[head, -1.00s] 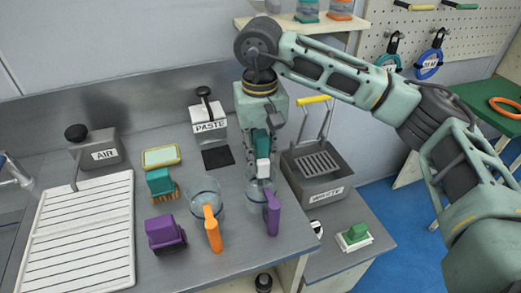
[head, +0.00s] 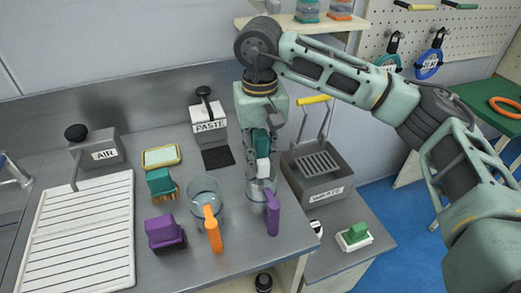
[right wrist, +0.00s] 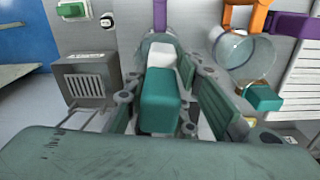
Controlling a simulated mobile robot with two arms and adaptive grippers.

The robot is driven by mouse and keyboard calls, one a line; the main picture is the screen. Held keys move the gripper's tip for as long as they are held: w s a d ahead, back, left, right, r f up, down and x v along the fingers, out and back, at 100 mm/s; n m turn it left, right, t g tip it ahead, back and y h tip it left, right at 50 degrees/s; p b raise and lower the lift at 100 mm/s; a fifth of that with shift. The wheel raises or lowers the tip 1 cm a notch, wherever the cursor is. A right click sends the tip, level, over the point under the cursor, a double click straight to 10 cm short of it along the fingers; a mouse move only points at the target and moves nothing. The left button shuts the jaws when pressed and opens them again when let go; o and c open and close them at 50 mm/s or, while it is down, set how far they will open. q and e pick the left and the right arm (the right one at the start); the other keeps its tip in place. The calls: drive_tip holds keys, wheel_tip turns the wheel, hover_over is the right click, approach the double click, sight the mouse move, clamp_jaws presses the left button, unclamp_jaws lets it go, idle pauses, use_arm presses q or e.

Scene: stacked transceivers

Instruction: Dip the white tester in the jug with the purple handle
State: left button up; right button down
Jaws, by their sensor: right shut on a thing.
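My right gripper (head: 262,165) points down and is shut on the white tester (head: 263,169), a white-ended piece with a teal body. In the right wrist view the tester (right wrist: 159,100) sits between the fingers, its white end away from the camera. The clear jug with the purple handle (head: 273,214) stands upright directly under the gripper. The tester's white end is at or just above the jug's mouth; whether it is inside cannot be told. The jug's handle also shows in the right wrist view (right wrist: 160,15). My left gripper is out of view.
A clear jug with an orange handle (head: 212,228) stands just left. A purple block (head: 165,232) and a teal brush (head: 161,186) are farther left, beside a white ribbed drainboard (head: 80,235). A grey waste bin (head: 322,190) stands close on the right.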

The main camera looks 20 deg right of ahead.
idle(0.3)
drive_tip(key=shift+r+p, duration=3.85)
drive_tip(key=shift+r, duration=2.7)
drive_tip(key=shift+f, duration=0.1)
